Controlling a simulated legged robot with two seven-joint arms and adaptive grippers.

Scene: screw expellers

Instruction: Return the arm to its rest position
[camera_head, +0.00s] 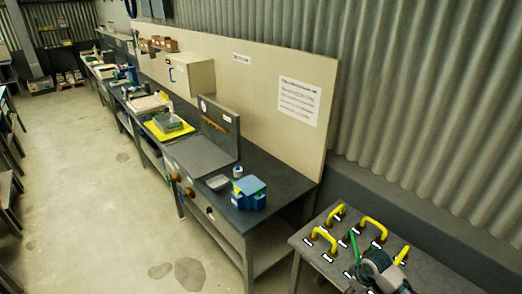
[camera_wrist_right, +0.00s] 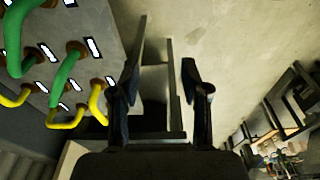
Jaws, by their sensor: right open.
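My right gripper (camera_wrist_right: 160,72) shows in the right wrist view with its two dark fingers apart. Nothing is between them. Pale floor and dark frame parts of a bench lie beyond the fingers. Green and yellow handles stand to the left of the fingers in that view, clear of them. My left gripper is in neither view.
A grey table (camera_head: 317,252) with yellow handles (camera_head: 373,228) and a green handle (camera_head: 354,247) stands at the lower right. A workbench holds a blue object (camera_head: 249,193) and a yellow tray (camera_head: 169,131). The floor (camera_head: 100,200) at left is clear.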

